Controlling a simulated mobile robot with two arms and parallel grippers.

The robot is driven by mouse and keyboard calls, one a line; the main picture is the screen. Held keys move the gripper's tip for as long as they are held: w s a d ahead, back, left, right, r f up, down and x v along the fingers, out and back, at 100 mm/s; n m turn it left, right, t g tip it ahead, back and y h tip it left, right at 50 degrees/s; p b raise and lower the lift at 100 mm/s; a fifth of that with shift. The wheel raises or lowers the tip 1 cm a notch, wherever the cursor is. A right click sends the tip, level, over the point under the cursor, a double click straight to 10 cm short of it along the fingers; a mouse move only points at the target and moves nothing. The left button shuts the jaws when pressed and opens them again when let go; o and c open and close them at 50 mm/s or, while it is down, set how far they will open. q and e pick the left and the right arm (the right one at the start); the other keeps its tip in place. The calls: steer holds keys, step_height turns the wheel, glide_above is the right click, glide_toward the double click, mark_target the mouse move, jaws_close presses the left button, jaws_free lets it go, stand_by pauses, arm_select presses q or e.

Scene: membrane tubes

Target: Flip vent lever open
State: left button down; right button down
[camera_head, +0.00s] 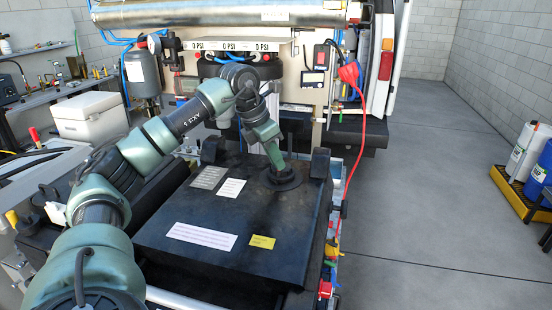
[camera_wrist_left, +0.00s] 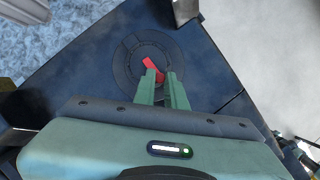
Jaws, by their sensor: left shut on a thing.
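The red vent lever (camera_wrist_left: 152,69) sits at the middle of a round black fitting (camera_wrist_left: 137,48) in the left wrist view. The same round fitting (camera_head: 284,178) shows on top of the black box (camera_head: 190,262) in the head view, near its far right corner. My left gripper (camera_wrist_left: 160,80) points down at the fitting, its two green fingers shut on the red lever. In the head view my left gripper (camera_head: 276,160) hides the lever. The lever lies slanted between and just beyond the fingertips. My right gripper is in neither view.
Paper labels (camera_head: 201,237) and a yellow label (camera_head: 262,242) lie on the box top. Black blocks (camera_head: 320,163) stand at its far corners. A red hose (camera_head: 357,130) hangs along the right side.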

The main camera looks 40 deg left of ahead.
arm_select(q)
steer(key=c, duration=1.5)
jaws_free()
steer(key=shift+o, duration=0.2)
steer(key=shift+s+a+r+b, duration=0.15)
steer(key=shift+r+b, duration=0.15)
steer(key=shift+r, duration=0.2)
steer(key=b+v, duration=0.1)
steer(key=v, duration=0.5)
steer(key=shift+r+b, duration=0.3)
steer(key=shift+r, duration=0.05)
steer(key=shift+s+f, duration=0.1)
steer(key=shift+s, duration=0.05)
